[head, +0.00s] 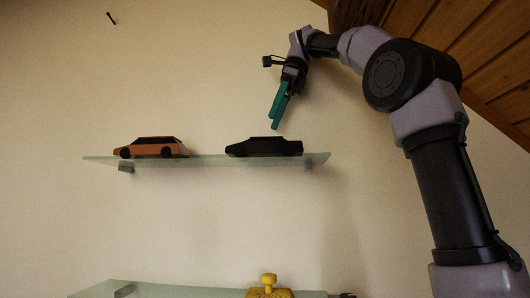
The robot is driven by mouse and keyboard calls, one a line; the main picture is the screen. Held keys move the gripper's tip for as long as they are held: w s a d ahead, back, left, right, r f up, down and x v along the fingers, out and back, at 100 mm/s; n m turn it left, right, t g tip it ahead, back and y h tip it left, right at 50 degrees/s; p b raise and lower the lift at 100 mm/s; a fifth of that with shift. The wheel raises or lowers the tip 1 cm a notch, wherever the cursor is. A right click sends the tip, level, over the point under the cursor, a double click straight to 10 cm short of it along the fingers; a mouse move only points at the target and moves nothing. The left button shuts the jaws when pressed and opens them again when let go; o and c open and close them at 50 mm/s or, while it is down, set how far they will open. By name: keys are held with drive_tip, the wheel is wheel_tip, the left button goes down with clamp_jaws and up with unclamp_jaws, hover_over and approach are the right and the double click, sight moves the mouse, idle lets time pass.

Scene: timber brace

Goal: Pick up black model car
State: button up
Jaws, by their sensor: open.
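The black model car (264,147) stands on the right part of the upper glass shelf (212,160) in the head view. My gripper (275,126) has teal fingers and points down, just above the black car's right half in the picture. The jaws are open and empty. The fingers overlap from this angle, so the gap between them is hard to see. A small strip of wall shows between the fingertips and the car's roof, so they appear apart.
An orange model car (148,147) stands on the same shelf at the left. A lower glass shelf (150,289) holds a yellow object (268,287). A sloped wooden ceiling (480,50) closes off the upper right.

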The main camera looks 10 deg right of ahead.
sight(266, 143)
drive_tip(key=shift+x, duration=1.55)
drive_tip(key=x, duration=0.4)
drive_tip(key=shift+s+d+f, duration=0.1)
drive_tip(key=shift+s+f, duration=0.1)
drive_tip(key=shift+f, duration=0.1)
drive_tip(key=shift+w+a+f, duration=0.1)
drive_tip(key=shift+a+f, duration=0.1)
drive_tip(key=shift+f, duration=0.3)
drive_tip(key=c, duration=1.3)
drive_tip(key=shift+c, duration=0.9)
drive_tip(key=shift+r, duration=0.2)
